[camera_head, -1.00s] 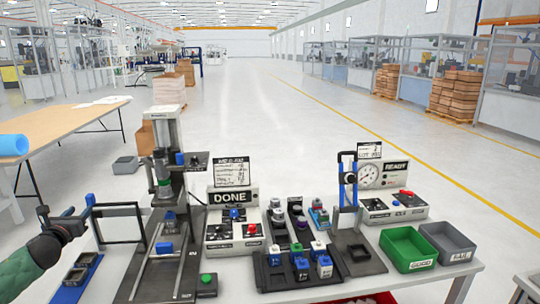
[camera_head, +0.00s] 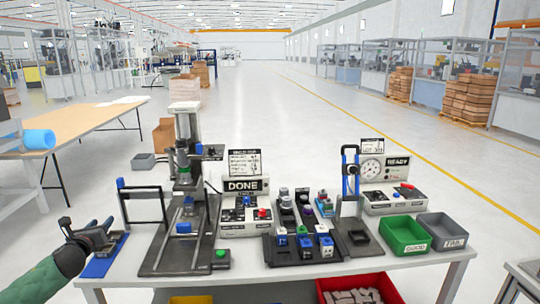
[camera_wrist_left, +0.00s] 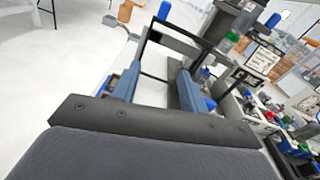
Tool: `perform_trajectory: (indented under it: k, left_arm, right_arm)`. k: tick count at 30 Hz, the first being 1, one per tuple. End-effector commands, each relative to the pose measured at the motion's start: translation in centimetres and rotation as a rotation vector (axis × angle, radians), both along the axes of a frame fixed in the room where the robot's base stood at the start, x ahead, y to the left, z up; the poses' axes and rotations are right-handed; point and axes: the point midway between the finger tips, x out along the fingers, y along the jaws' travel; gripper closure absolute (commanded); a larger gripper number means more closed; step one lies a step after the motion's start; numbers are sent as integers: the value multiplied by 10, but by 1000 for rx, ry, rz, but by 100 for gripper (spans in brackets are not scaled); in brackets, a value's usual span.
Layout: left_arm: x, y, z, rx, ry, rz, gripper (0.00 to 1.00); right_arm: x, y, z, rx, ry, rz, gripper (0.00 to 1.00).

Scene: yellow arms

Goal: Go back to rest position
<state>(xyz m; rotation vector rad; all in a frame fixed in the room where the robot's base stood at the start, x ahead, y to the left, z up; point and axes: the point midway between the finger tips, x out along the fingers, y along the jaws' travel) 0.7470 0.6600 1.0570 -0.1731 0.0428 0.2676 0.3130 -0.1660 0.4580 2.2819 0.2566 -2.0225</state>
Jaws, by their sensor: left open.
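My left gripper (camera_head: 88,230) is at the left end of the white workbench in the head view, over the blue tray (camera_head: 103,262). Its fingers are apart and nothing shows between them; the left wrist view also shows the open gripper (camera_wrist_left: 155,90). A black upright frame with blue ends (camera_head: 143,204) stands just beyond it. My right gripper does not show in any view.
A press station (camera_head: 186,215), a DONE box (camera_head: 245,205), a black tray with blue-topped parts (camera_head: 300,250), a gauge station (camera_head: 350,200), a green bin (camera_head: 403,235) and a grey bin (camera_head: 441,230) crowd the bench. A red bin (camera_head: 350,290) sits below. A wooden table (camera_head: 90,122) stands left.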

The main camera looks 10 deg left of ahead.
Motion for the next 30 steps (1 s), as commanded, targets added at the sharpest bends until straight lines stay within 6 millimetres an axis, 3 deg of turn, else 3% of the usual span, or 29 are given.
perform_trajectory:
  k: [8,14,21,30]
  left_arm:
    - [-25,-37,-61,-252,29,58,56]
    - [-62,-85,-128,-559,60,154,56]
    - [-133,-167,-210,-1026,101,366,56]
    - [-231,-272,-273,-1545,118,725,56]
  right_arm:
    - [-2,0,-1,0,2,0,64]
    - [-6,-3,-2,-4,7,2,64]
    - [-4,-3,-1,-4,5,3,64]
    - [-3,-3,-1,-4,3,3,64]
